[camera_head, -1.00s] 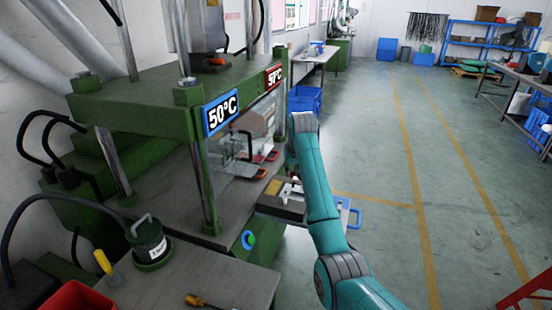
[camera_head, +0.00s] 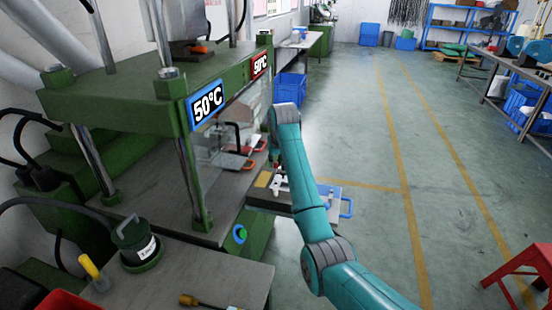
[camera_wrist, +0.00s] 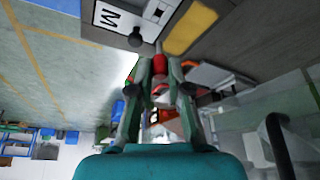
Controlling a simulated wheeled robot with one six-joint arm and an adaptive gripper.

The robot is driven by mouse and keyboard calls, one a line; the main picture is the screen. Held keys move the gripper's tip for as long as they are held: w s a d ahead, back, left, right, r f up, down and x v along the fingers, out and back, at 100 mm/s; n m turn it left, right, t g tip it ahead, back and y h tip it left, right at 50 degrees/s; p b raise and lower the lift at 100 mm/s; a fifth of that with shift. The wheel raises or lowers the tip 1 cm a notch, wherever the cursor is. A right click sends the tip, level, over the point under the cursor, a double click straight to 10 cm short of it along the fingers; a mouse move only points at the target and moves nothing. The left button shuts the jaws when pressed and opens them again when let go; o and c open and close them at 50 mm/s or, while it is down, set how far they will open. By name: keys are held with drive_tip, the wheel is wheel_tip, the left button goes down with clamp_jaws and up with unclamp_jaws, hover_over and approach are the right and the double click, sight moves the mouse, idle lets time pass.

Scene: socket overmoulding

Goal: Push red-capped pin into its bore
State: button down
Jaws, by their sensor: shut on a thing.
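In the wrist view my gripper (camera_wrist: 160,68) is shut on the red cap (camera_wrist: 160,64) of the pin. A short grey shank (camera_wrist: 159,47) shows beyond the cap, towards the mould block (camera_wrist: 225,48). Its far end meets the block's edge in the picture; I cannot tell how deep it sits in a bore. A dark round knob (camera_wrist: 136,41) is beside the pin. In the head view the mould block (camera_head: 285,200) sits beyond my arm, which partly hides it.
The green press (camera_head: 120,100) with 50°C displays stands left of the arm. Red-handled plates (camera_head: 240,160) lie on its bed. A red stool (camera_head: 520,275) stands at right. The floor between is clear.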

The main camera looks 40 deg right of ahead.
drive_tip(key=shift+f, duration=3.5)
drive_tip(key=c, duration=1)
unclamp_jaws()
drive_tip(key=shift+c, duration=0.2)
drive_tip(key=v, duration=1.2)
